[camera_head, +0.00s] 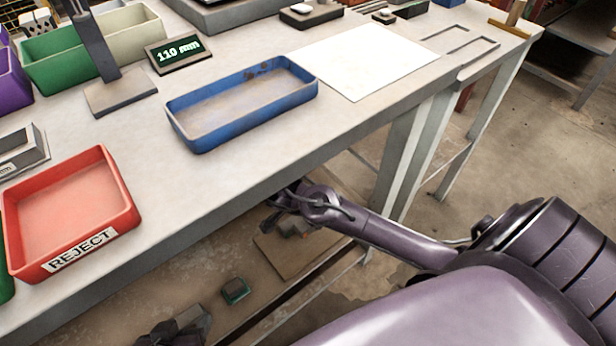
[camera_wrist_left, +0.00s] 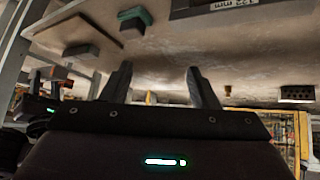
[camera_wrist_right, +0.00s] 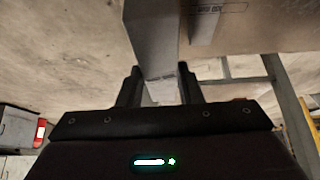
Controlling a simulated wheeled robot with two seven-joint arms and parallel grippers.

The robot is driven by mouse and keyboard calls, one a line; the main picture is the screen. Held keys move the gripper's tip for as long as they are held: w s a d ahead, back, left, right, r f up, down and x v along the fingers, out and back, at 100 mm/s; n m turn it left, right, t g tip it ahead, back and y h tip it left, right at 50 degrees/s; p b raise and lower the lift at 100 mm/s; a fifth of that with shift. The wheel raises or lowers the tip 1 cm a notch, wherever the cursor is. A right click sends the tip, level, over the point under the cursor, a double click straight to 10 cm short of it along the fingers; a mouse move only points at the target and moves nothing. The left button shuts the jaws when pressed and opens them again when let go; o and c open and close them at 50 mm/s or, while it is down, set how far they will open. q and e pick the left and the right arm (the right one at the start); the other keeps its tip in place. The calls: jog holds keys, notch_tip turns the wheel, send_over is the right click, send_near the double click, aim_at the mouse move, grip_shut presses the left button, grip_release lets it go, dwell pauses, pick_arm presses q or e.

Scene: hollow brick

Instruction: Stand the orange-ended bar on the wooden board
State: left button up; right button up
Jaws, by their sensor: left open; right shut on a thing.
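A brown wooden board (camera_head: 272,257) lies on the shelf below the bench, in the middle of the head view. It also shows at the upper left of the left wrist view (camera_wrist_left: 60,31). A small grey shape (camera_head: 293,229) shows over the board; I cannot tell whether it stands on it. My right gripper (camera_head: 280,200) is above the board, by the bench edge. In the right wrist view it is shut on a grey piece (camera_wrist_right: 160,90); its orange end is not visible. My left gripper (camera_wrist_left: 163,85) is open and empty; a dark part shows at the head view's bottom edge (camera_head: 178,328).
A green-topped block (camera_head: 236,290) lies on the shelf left of the board. The bench above carries a red REJECT tray (camera_head: 75,210), a blue tray (camera_head: 240,105), a white sheet (camera_head: 368,60) and a 110 mm sign (camera_head: 178,52). Bench legs (camera_head: 405,155) stand right of the board.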

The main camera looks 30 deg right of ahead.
notch_tip(320, 180, down, 3)
jog(key=shift+f+b, duration=0.2)
jog(key=shift+b, duration=0.35)
notch_tip(320, 180, down, 2)
jog(key=shift+f+b, duration=0.1)
jog(key=shift+b, duration=0.3)
jog(key=shift+f, duration=0.15)
pick_arm(q)
jog(key=w+r+t+h, duration=0.2)
jog(key=w+r+t, duration=0.2)
jog(key=r, duration=0.8)
jog(key=w+d+r+t+h+b, duration=0.1)
jog(key=w+r+t+h, duration=0.1)
jog(key=w+r+t, duration=0.3)
notch_tip(320, 180, up, 8)
jog(key=t, duration=0.4)
jog(key=shift+h, duration=0.4)
pick_arm(e)
notch_tip(320, 180, down, 4)
jog(key=shift+r, duration=0.25)
pick_arm(q)
jog(key=shift+t, duration=0.3)
pick_arm(e)
jog(key=o, duration=1.2)
jog(key=shift+f, duration=0.1)
jog(key=shift+c, duration=0.2)
